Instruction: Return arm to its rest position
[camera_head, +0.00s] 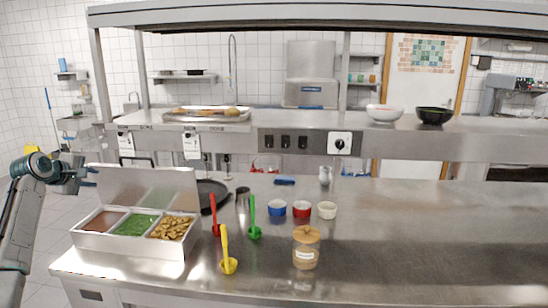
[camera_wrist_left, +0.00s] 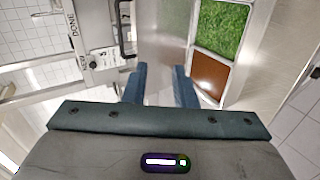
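My left gripper (camera_head: 84,177) is at the left of the head view, just left of the raised lid of the steel food container (camera_head: 130,245). In the left wrist view my left gripper (camera_wrist_left: 160,82) has its two blue-grey fingers apart with nothing between them. The container's green and brown compartments (camera_wrist_left: 212,75) show beyond the fingers, to the right. My right gripper is not in view.
The steel counter (camera_head: 420,240) holds red, green and yellow ladles (camera_head: 229,265), a lidded jar (camera_head: 306,250), and blue, red and white bowls (camera_head: 301,210). A dark pan (camera_head: 212,190) lies behind the container. The counter's right side is clear.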

